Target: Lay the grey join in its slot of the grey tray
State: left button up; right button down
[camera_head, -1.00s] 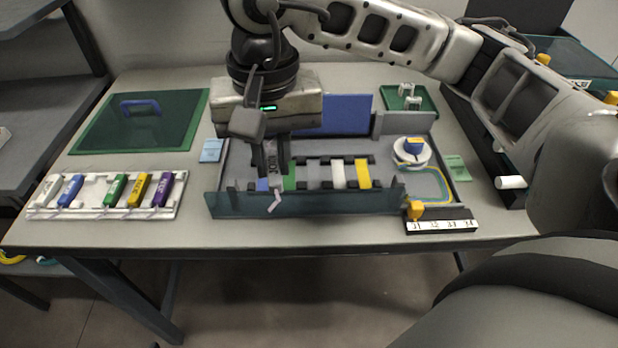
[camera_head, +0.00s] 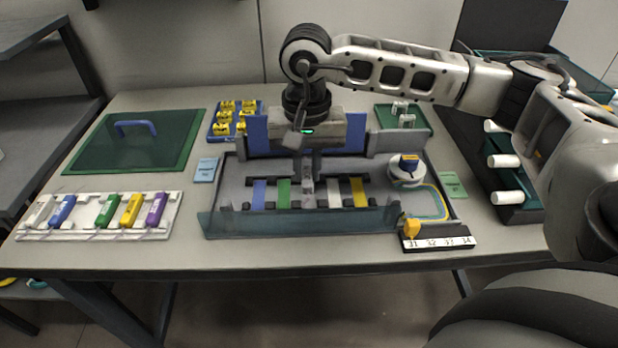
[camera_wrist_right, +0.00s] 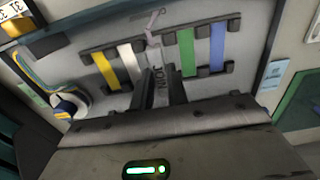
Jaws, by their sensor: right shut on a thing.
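The grey join (camera_wrist_right: 160,88), marked with dark lettering, is between the fingers of my right gripper (camera_wrist_right: 162,95) in the wrist view. In the head view my right gripper (camera_head: 308,172) points down over the middle of the grey tray (camera_head: 225,222), shut on the join (camera_head: 307,187). The join lines up with the place between the green strip (camera_head: 283,193) and the white strip (camera_head: 334,193). Whether it touches the tray floor I cannot tell. A pale pinkish bent tail (camera_wrist_right: 152,28) shows beyond its far end. My left gripper is not in view.
A blue strip (camera_head: 259,194) and a yellow strip (camera_head: 359,192) lie in the tray, with a white spool (camera_head: 406,172) at its right. A white rack (camera_head: 90,222) of coloured pieces stands left. A numbered black block (camera_head: 440,243) is at front right.

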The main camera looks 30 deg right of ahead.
aim_at(309, 170)
jog(key=f, duration=0.3)
jog(key=shift+w+d+f, duration=0.15)
jog(key=shift+w+d, duration=0.1)
jog(key=shift+d, duration=0.15)
jog(key=shift+f, duration=0.4)
jog(key=shift+f, duration=0.1)
jog(key=c, duration=1.8)
grip_release()
jog(key=shift+f, duration=0.1)
jog(key=o, duration=0.4)
